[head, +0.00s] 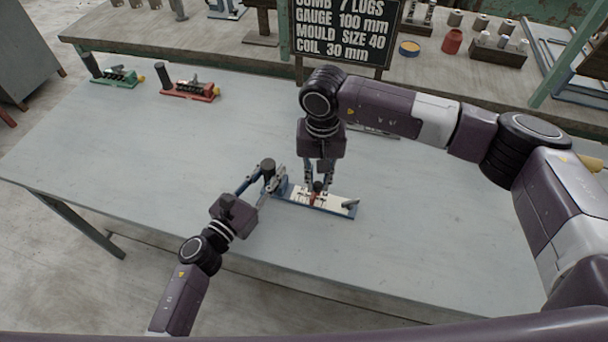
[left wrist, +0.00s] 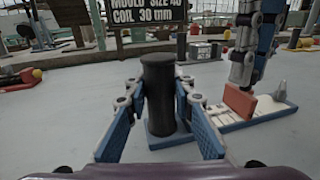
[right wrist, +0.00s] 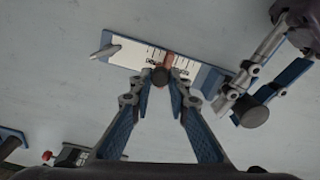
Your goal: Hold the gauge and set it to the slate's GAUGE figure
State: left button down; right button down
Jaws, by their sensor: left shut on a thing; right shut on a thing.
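The gauge is a blue base with a white scale plate (head: 335,200) lying on the grey table, with a dark upright handle (left wrist: 158,90) at its left end. My left gripper (head: 268,176) is shut on this handle. A red slider (right wrist: 169,60) with a dark knob (right wrist: 159,77) sits partway along the scale. My right gripper (head: 317,188) is shut on the slider's knob from above. A grey pointed piece (right wrist: 105,52) is at the far end of the plate. The scale numbers are too small to read. The slate (head: 345,30) reads GAUGE 100 mm.
A green device (head: 115,77) and a red device (head: 190,91) stand at the table's back left. A back bench holds a blue tin, a red pot (head: 452,41) and a wooden box (head: 497,50). Something behind my right arm is mostly hidden.

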jog(key=shift+s+d, duration=0.3)
jog(key=shift+d, duration=0.4)
jog(key=shift+s+d, duration=0.25)
jog(key=shift+d, duration=0.45)
pick_arm(q)
jog(key=shift+a, duration=0.1)
pick_arm(e)
jog(key=c, duration=1.8)
grip_release()
jog(key=shift+r, duration=0.1)
notch_tip(320, 180, up, 12)
jog(key=shift+f, duration=0.1)
